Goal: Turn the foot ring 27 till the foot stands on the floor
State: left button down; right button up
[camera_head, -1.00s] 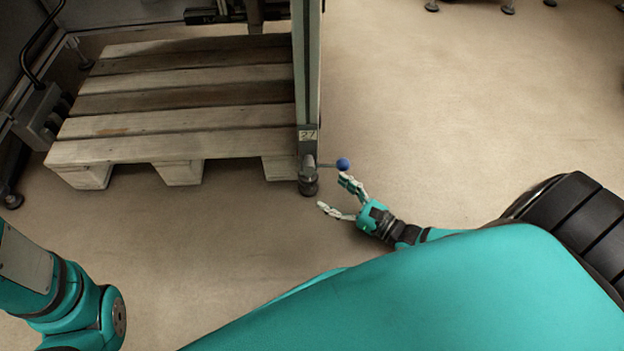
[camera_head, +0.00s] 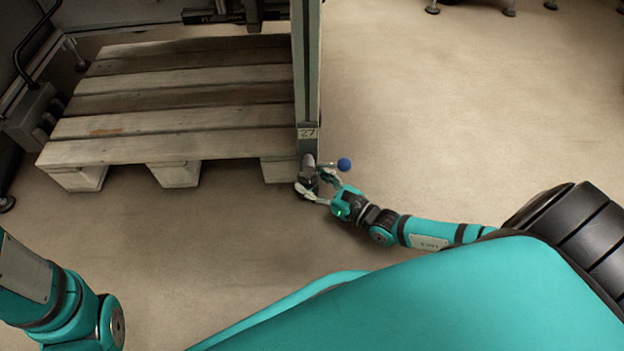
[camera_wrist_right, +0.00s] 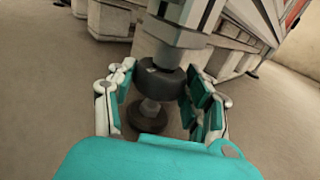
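The post (camera_head: 307,80) carries a label "27" (camera_head: 307,133) near its lower end. In the right wrist view, the dark foot ring (camera_wrist_right: 162,80) sits under the grey post end. Below it are a thin stem (camera_wrist_right: 150,107) and a round dark foot (camera_wrist_right: 148,122); I cannot tell whether the foot touches the floor. My right gripper (camera_head: 313,184) is at the post's lower end. In the wrist view, its fingers (camera_wrist_right: 158,88) are open on either side of the ring, the right finger very close to it. My left gripper is out of view.
A blue ball knob (camera_head: 344,164) on a short rod sticks out right of the post, just above my right fingers. A wooden pallet (camera_head: 180,118) lies left of the post. The floor (camera_head: 450,110) to the right is clear.

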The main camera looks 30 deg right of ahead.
jog(key=c, duration=0.6)
jog(key=shift+a+r+m+t+h+p, duration=0.1)
jog(key=shift+r+m+t+h+p, duration=0.1)
jog(key=shift+m+h+p, duration=0.25)
jog(key=shift+a+r+m+t+h+p, duration=0.1)
jog(key=shift+m+t+h+p, duration=0.15)
jog(key=shift+h+p, duration=0.4)
jog(key=shift+f+m+t+h+p, duration=0.25)
jog(key=shift+m+h+p, duration=0.2)
jog(key=shift+m+h, duration=0.4)
jog(key=shift+d, duration=0.1)
jog(key=o, duration=1.2)
jog(key=shift+s, duration=0.1)
jog(key=s, duration=0.4)
jog(key=s+d, duration=0.1)
jog(key=s, duration=0.3)
jog(key=s+d, duration=0.1)
jog(key=s, duration=0.2)
jog(key=shift+s, duration=0.4)
